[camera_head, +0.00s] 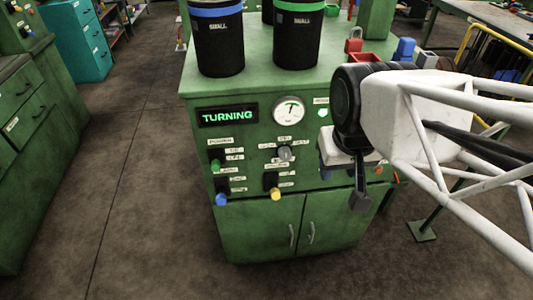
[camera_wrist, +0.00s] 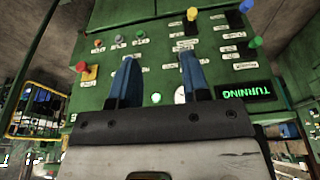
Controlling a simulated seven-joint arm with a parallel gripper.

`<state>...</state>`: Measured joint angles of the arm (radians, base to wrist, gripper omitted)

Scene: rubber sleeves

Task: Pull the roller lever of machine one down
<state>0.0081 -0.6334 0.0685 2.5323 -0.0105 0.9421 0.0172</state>
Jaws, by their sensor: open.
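The green machine (camera_head: 240,178) has a lit "TURNING" display (camera_head: 228,115) and a round gauge (camera_head: 289,110). Its panel carries levers with a green knob (camera_head: 215,164), a blue knob (camera_head: 222,199) and a yellow knob (camera_head: 275,194). They also show in the wrist view as green (camera_wrist: 255,42), blue (camera_wrist: 246,5) and yellow (camera_wrist: 192,14). The labels are too small to read, so I cannot tell which is the roller lever. My gripper (camera_wrist: 158,56) is open and empty, in front of the panel. In the head view it is right of the yellow knob and hides the panel's right part.
A grey rotary knob (camera_head: 285,153) sits above the yellow-knob lever. Black cylinders with blue (camera_head: 217,12) and green bands stand on the machine top. A red button on yellow (camera_wrist: 82,67) and small coloured buttons show in the wrist view. The floor at left (camera_head: 120,190) is clear.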

